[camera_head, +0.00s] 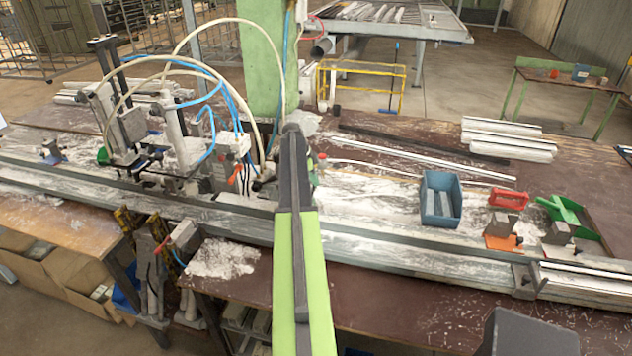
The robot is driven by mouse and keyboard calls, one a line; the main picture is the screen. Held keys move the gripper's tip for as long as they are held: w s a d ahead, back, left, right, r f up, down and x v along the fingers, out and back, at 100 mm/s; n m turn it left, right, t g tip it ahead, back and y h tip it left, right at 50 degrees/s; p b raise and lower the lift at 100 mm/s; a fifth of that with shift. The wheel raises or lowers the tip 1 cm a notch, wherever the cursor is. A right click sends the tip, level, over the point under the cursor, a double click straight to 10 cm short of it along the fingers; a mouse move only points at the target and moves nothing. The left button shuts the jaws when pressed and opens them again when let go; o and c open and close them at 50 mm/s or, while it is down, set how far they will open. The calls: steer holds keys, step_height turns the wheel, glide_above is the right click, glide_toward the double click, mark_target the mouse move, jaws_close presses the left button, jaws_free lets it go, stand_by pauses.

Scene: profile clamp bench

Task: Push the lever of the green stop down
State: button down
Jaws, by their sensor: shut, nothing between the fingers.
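The green stop (574,217) sits at the right end of the bench, behind the long rail. It is a green bracket, and a green arm that looks like its lever slants up toward the left. A grey block stands close in front of it and covers part of it. My lime and dark grey arm reaches up through the middle of the picture, well left of the stop. I cannot make out my gripper or its fingertips.
A long metal rail (400,253) runs along the bench front. Near the stop are an orange stop (503,243), a red piece (508,198) and a blue bin (441,199). Light profiles (508,139) lie behind. Clamping machinery (180,130) fills the left side.

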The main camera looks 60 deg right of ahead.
steer(key=shift+w+d+f+b, duration=0.15)
steer(key=shift+d+f+b, duration=0.2)
steer(key=shift+d+f, duration=0.15)
steer(key=shift+w+d+f+b, duration=0.2)
steer(key=shift+d+f+b, duration=0.3)
steer(key=shift+w+d+f+b, duration=0.2)
steer(key=shift+d+f+b, duration=0.25)
steer(key=shift+b, duration=0.05)
steer(key=p+v, duration=1.6)
steer(key=v, duration=0.1)
steer(key=shift+a, duration=0.15)
